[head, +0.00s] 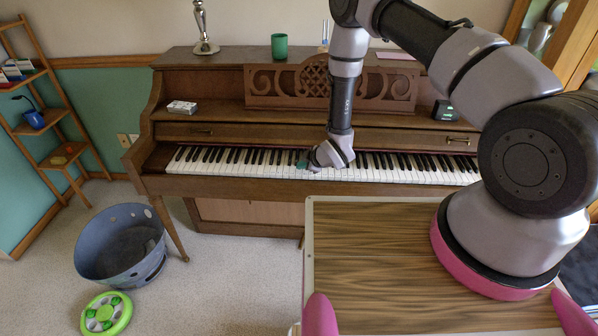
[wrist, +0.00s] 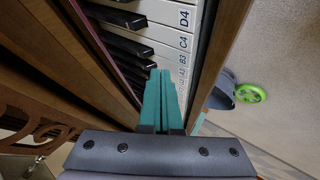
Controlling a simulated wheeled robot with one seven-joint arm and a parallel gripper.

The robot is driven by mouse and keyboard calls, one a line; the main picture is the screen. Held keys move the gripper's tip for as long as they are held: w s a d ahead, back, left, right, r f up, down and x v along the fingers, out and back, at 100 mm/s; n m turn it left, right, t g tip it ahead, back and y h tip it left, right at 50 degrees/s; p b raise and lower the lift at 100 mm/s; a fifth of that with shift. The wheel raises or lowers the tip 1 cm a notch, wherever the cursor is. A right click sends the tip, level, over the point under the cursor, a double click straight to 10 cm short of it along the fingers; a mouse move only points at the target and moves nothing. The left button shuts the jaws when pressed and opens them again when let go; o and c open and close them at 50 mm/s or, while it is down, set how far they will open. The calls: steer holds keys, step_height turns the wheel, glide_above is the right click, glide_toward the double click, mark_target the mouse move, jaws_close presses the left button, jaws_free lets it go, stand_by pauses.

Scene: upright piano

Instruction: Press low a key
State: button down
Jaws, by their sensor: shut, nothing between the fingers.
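The piano keyboard (head: 230,161) runs across the front of the brown upright piano. My gripper (head: 302,161) is over the keys near the middle of the keyboard. In the wrist view its two teal fingers (wrist: 161,75) are shut together and empty. Their tips lie over the keys just past the B3 key (wrist: 170,55). The C4 key (wrist: 160,38) and the D4 key (wrist: 165,13) show farther up. The labels beyond B3 are small and partly hidden by the fingers. I cannot tell whether the tips touch a key.
A wooden music stand (head: 330,85) rises behind the keys. A green cup (head: 279,46) and a silver candlestick (head: 203,30) stand on the piano top. A grey tub (head: 120,242) and a green round toy (head: 106,314) are on the floor at left.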

steer(key=shift+f, duration=0.6)
stand_by(0.8)
steer(key=shift+r, duration=1)
steer(key=shift+r, duration=2.55)
